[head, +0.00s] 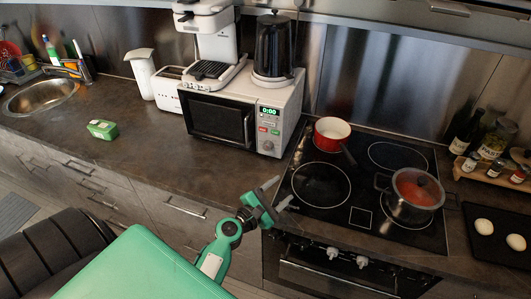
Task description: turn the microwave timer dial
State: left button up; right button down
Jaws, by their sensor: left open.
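The white microwave (288,103) stands at the back middle of the counter with its dark door shut. Its control panel at the right of the front has a green display reading 0:00. The round timer dial (268,146) is low on that panel. My left gripper (282,193) is open and empty. It appears in front of the dial and lower in the picture, near the counter's front edge, apart from the microwave. My right gripper is not in view.
A coffee machine (212,38) and black kettle (272,45) stand on the microwave. A green box (102,129) lies left. The counter before the microwave is clear.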

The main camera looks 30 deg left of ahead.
aim_at(267, 149)
pick_arm(q)
jog(key=a+f+n+y, duration=0.1)
jog(key=a+n+y, duration=0.2)
jog(key=n, duration=0.2)
jog(key=w+a+f+n+y, duration=0.1)
jog(key=a+n+y, duration=0.1)
jog(key=a+n, duration=0.2)
jog(key=w+a+f+n+y, duration=0.1)
jog(key=a+f+n+y, duration=0.1)
jog(key=n, duration=0.4)
jog(key=shift+w+a+f+n+y, duration=0.15)
jog(key=shift+a+n+y, duration=0.15)
jog(key=shift+a+y, duration=0.55)
jog(key=shift+w+a, duration=0.2)
jog(key=shift+w, duration=0.05)
jog(key=x, duration=1.3)
jog(key=shift+f+p, duration=0.2)
jog(key=shift+p, duration=0.15)
jog(key=c, duration=1)
